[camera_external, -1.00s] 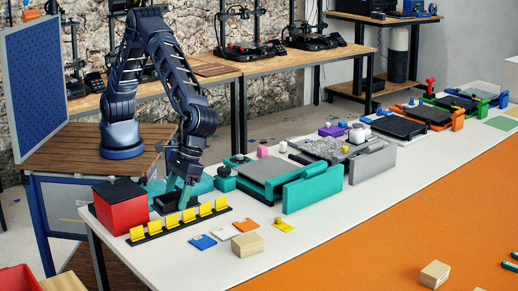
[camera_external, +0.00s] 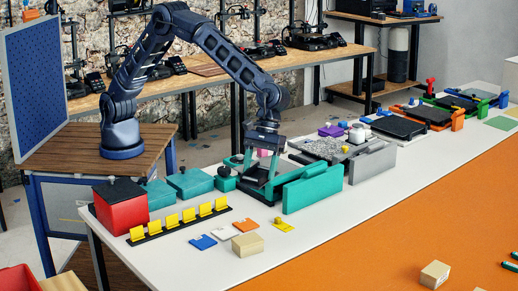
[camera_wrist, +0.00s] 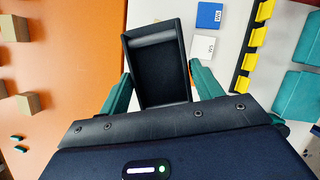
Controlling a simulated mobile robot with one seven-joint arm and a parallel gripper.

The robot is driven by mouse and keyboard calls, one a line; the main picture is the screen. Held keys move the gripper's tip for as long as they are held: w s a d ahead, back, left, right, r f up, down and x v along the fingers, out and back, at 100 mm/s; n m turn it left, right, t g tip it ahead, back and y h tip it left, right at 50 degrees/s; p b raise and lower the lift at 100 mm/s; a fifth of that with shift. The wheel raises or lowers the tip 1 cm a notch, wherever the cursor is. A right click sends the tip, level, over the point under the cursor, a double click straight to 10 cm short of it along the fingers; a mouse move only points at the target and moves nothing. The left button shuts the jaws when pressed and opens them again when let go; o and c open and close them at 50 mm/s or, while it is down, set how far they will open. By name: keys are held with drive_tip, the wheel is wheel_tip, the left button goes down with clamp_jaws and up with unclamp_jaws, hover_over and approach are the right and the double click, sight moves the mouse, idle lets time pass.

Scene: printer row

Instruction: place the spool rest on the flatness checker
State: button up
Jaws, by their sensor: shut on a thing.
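The spool rest, a black shallow tray with raised walls (camera_wrist: 160,68), is between the teal fingers of my gripper (camera_wrist: 160,90) in the wrist view. My gripper (camera_external: 260,168) is shut on it. In the external view they are over the grey-topped device with teal sides (camera_external: 313,189), the nearest of a row of plate-like devices. I take this device for the flatness checker, but no label is legible. My gripper and the tray hide much of its top. Whether the tray touches it cannot be told.
A red box with a black top (camera_external: 121,208), teal boxes (camera_external: 190,182) and a black strip with yellow holders (camera_external: 182,220) stand to the left. Blue (camera_external: 203,242), white and orange cards and a wooden block (camera_external: 247,244) lie in front. A grey device (camera_external: 372,161) stands to the right.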

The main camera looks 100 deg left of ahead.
drive_tip(key=w+a+r+n+t, duration=0.1)
drive_tip(key=w+a+n, duration=0.3)
drive_tip(key=w+a, duration=0.9)
wheel_tip(320, 180, up, 2)
drive_tip(key=n+t, duration=0.4)
drive_tip(key=n, duration=0.6)
hover_over(332, 148)
drive_tip(key=s+a, duration=0.1)
drive_tip(key=shift+y, duration=0.4)
wheel_tip(332, 148, down, 19)
drive_tip(key=shift+s+f, duration=0.15)
drive_tip(key=shift+f, duration=0.1)
drive_tip(key=o, duration=1)
drive_tip(key=shift+o, duration=1.4)
